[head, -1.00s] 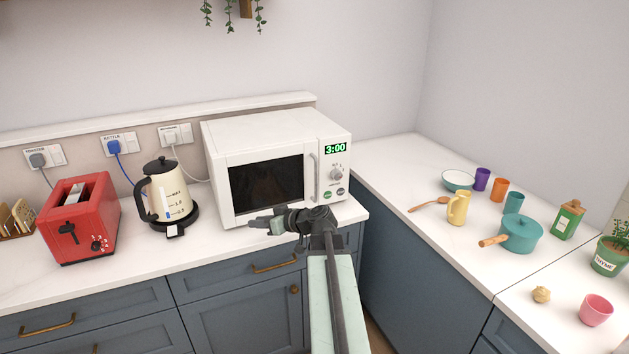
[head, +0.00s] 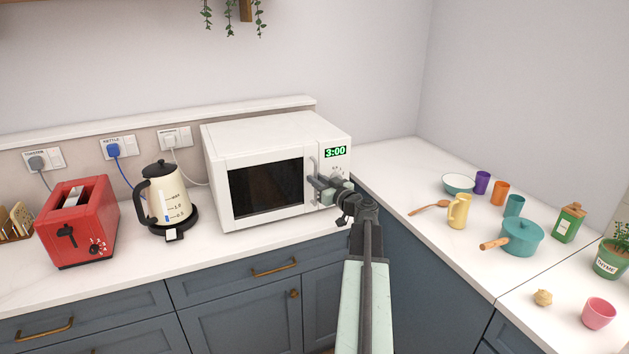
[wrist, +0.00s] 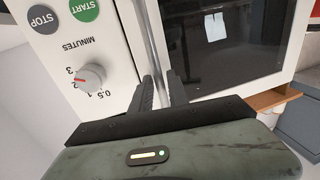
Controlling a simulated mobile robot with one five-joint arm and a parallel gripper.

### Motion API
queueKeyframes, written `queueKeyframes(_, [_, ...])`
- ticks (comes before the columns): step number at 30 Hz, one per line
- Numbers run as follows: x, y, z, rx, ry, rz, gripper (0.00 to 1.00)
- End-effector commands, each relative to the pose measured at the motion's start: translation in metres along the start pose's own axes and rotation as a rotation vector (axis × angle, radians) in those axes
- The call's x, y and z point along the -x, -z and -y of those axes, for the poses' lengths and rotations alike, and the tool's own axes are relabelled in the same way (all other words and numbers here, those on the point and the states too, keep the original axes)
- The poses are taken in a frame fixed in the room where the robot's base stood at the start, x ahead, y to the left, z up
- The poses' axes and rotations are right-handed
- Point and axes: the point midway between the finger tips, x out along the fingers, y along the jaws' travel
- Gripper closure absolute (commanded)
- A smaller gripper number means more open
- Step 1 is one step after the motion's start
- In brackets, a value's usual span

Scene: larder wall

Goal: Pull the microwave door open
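The white microwave (head: 265,135) stands on the counter with its door (head: 266,186) shut. Its dark window and upright handle (head: 313,166) face me, with the handle beside the control panel. My gripper (head: 318,182) is at the lower part of the handle. In the wrist view, the handle (wrist: 150,35) runs down between my two fingers (wrist: 161,80). The fingers stand apart with a narrow gap around the bar, and I see no clear grip on it. The arm hides part of the panel in the head view.
The knob (wrist: 90,77) and START button (wrist: 84,9) are close beside my fingers. A kettle (head: 165,195) and red toaster (head: 78,222) stand to the left. A teal pot (head: 520,238) and cups are on the right counter. Drawers are below.

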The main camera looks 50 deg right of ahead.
Motion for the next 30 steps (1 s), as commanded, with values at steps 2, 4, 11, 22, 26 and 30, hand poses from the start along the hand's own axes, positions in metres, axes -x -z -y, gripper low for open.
queueKeyframes(2, [-0.0079, 0.0000, -0.0006, 0.000, 0.000, 0.000, 0.80])
queueKeyframes(4, [-0.0089, 0.0000, 0.0000, 0.000, 0.000, 0.000, 0.80])
queueKeyframes(11, [-0.0082, -0.0001, 0.0007, 0.000, 0.000, 0.000, 1.00])
queueKeyframes(22, [-0.0083, -0.0001, 0.0012, 0.000, 0.001, 0.000, 1.00])
queueKeyframes(26, [-0.0084, -0.0001, 0.0013, 0.000, 0.001, 0.000, 1.00])
queueKeyframes(30, [-0.0084, -0.0001, 0.0014, 0.000, 0.002, 0.000, 1.00])
